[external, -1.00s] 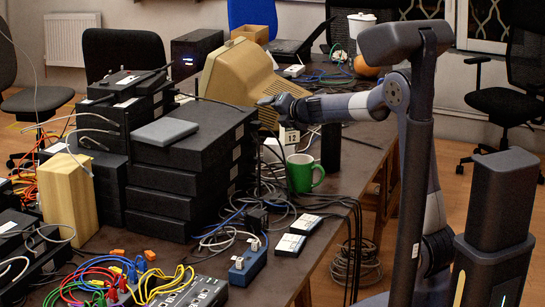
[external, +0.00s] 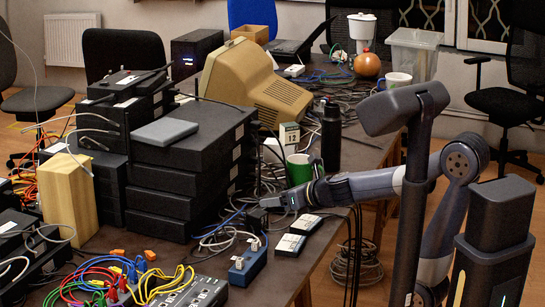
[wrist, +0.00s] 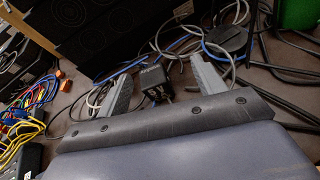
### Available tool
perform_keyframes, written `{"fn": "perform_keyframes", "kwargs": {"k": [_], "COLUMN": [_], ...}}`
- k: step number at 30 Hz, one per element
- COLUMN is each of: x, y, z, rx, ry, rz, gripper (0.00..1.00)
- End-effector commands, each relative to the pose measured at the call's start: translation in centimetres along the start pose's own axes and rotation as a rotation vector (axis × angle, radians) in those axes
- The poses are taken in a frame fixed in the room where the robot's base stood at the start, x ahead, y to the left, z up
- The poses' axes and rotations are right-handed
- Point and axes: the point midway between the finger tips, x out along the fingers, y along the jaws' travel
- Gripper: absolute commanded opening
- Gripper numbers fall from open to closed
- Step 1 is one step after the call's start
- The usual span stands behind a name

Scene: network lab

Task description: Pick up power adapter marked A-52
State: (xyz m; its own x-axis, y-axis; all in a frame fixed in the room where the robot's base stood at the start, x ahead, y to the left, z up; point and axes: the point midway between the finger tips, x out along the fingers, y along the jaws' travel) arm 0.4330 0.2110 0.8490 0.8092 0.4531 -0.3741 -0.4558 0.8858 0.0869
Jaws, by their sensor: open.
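A small black power adapter (wrist: 154,78) with a faint marking on its top shows in the wrist view, between the two grey fingers of my gripper (wrist: 158,84). The marking is too small to read. The fingers are spread, with a gap on each side of the adapter. In the external view my gripper (external: 272,202) is low over the table among the cables. There the adapter (external: 256,217) is a dark block just below the fingertips, partly hidden. I cannot tell whether the fingers touch it.
Two black boxes with white labels (external: 290,244) lie to the right of a blue power strip (external: 247,264). A green mug (external: 298,168) and a dark bottle (external: 331,135) stand behind my arm. Stacked black cases (external: 186,170) rise at the left. Loose cables (external: 222,239) crowd the adapter.

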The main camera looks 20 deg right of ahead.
Motion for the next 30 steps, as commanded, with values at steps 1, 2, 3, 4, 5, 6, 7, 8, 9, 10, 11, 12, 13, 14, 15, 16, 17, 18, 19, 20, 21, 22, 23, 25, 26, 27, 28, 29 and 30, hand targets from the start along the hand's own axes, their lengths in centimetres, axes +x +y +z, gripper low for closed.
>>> {"fn": "perform_keyframes", "kwargs": {"k": [1,2,3,4,5,6,7,8,9,10,11,12,13,14,15,16,17,18,19,20,21,22,23,25,26,27,28,29,30], "x": [-0.4,-0.7,-0.9,-1.0,-1.0,-0.7,-0.4,-0.1,0.6,1.1,1.5,2.1,2.6,2.9,3.4,3.7,3.9,4.1,4.2,4.4,4.6,4.8,5.1,6.1,6.5,7.2,7.6,8.0,8.4], "y": [0.6,0.8,1.0,1.1,1.2,1.3,1.3,1.3,1.3,1.3,1.3,1.4,1.4,1.4,1.4,1.4,1.4,1.4,1.5,1.5,1.5,1.6,1.6,1.8,1.9,2.1,2.2,2.2,2.2], "z": [-1.7,-2.1,-2.6,-2.9,-3.1,-3.2,-3.3,-3.4,-3.4,-3.5,-3.5,-3.5,-3.4,-3.4,-3.4,-3.3,-3.2,-3.2,-3.2,-3.2,-3.2,-3.3,-3.4,-3.8,-3.8,-4.0,-4.1,-3.9,-3.9], "rx": [-0.04,-0.062,-0.082,-0.095,-0.102,-0.109,-0.111,-0.112,-0.112,-0.111,-0.111,-0.11,-0.11,-0.11,-0.109,-0.109,-0.109,-0.109,-0.109,-0.109,-0.109,-0.108,-0.108,-0.108,-0.108,-0.109,-0.109,-0.108,-0.108], "ry": [0.003,0.005,0.008,0.009,0.01,0.011,0.012,0.012,0.012,0.013,0.012,0.013,0.012,0.012,0.012,0.012,0.011,0.011,0.011,0.011,0.011,0.011,0.011,0.013,0.012,0.013,0.012,0.011,0.012], "rz": [0.015,0.021,0.027,0.03,0.032,0.033,0.034,0.034,0.033,0.033,0.033,0.033,0.033,0.033,0.033,0.033,0.033,0.033,0.033,0.033,0.033,0.033,0.033,0.034,0.034,0.035,0.035,0.034,0.033], "gripper": [0.65,0.65,0.65,0.65,0.65,0.65,0.65,0.65,0.65,0.65,0.65,0.65,0.65,0.65,0.65,0.65,0.65,0.65,0.65,0.65,0.65,0.65,0.65,0.65,0.65,0.65,0.65,0.65,0.65]}}
